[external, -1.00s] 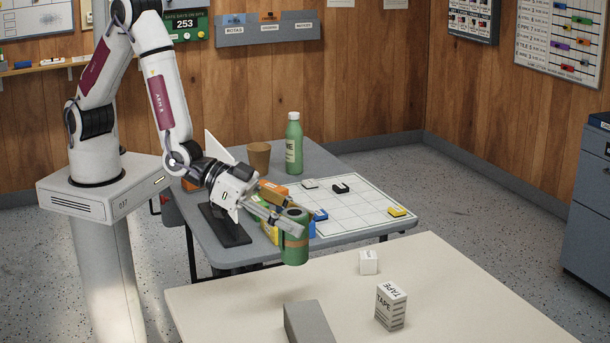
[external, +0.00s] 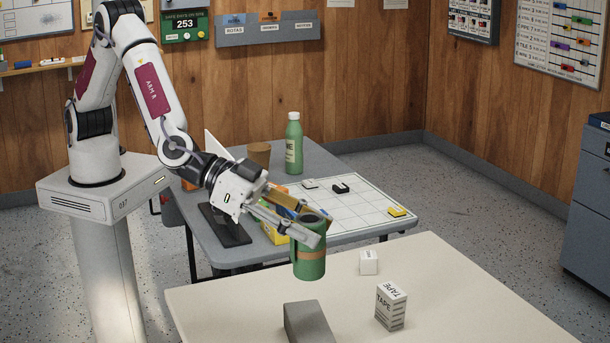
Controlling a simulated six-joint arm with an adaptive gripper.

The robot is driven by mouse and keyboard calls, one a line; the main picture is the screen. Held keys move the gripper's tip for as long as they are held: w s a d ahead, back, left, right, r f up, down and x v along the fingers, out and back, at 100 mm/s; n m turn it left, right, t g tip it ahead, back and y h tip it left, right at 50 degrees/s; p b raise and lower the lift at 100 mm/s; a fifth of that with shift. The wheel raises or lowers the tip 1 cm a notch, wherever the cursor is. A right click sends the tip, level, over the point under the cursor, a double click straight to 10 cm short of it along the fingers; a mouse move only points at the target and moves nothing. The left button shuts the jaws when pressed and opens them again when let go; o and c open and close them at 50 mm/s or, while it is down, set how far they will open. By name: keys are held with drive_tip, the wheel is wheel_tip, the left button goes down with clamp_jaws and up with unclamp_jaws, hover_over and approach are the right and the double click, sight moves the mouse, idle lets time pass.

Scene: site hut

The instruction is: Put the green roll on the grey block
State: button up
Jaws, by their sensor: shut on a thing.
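The green roll (external: 310,262) is a green cylinder with a tan band. It is upright, held in the air above the far part of the cream table (external: 440,275). My gripper (external: 309,228) is shut on its upper part, reaching in from the upper left. The grey block (external: 308,323) lies on the cream table near the bottom edge of the picture, below the roll in the view. The roll and the block are apart. The block's near end is cut off by the frame.
A tape box (external: 391,306) and a small white cube (external: 368,262) stand on the cream table, right of the grey block. Behind is a grey table with a green bottle (external: 293,143), a brown cup (external: 259,154) and a gridded white board (external: 355,205) with small blocks.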

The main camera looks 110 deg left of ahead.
sight(309, 279)
drive_tip(key=shift+w+d+r, duration=0.15)
drive_tip(key=shift+d, duration=0.05)
drive_tip(key=shift+f, duration=0.2)
drive_tip(key=shift+f, duration=3.1)
drive_tip(key=shift+f, duration=1.9)
drive_tip(key=shift+f, duration=0.15)
drive_tip(key=o, duration=1.2)
